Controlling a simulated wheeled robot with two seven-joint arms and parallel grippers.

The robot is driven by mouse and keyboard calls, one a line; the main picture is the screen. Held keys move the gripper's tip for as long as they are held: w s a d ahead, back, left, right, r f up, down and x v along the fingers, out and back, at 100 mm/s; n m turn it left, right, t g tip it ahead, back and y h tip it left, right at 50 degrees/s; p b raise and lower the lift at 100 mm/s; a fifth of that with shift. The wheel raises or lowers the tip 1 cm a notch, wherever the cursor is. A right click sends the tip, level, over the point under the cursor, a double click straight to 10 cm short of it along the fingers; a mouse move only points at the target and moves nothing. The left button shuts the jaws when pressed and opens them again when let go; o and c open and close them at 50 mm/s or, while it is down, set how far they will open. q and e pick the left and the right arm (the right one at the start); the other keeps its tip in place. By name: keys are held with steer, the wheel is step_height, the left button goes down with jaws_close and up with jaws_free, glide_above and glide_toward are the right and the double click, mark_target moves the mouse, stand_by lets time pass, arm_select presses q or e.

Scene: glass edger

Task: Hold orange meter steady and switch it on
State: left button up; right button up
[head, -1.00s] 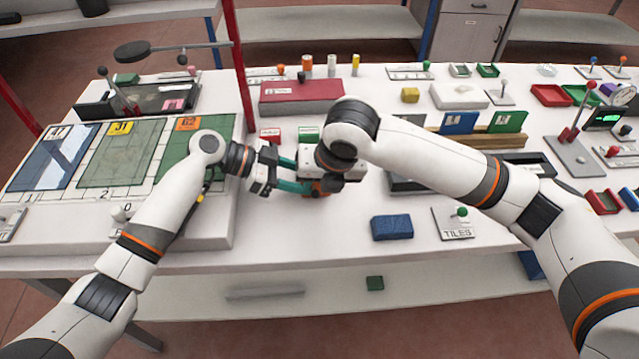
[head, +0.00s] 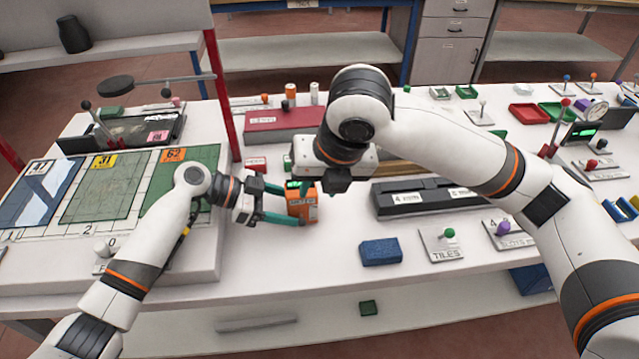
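The orange meter (head: 303,207) stands upright on the white table, a small box with a green patch on its top. My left gripper (head: 292,204) reaches it from the left, with one teal finger along its near side and the other behind it. The fingers appear closed on the meter; the far contact is hidden. I cannot make out the meter's switch.
A blue block (head: 381,252) and the TILES lever plate (head: 441,244) lie right of the meter. A black tray (head: 425,199) is behind them. A maroon box (head: 283,124) stands at the back. Glass panels (head: 110,187) lie at left. The table just in front of the meter is clear.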

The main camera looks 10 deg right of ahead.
arm_select(q)
steer(key=shift+o, duration=0.8)
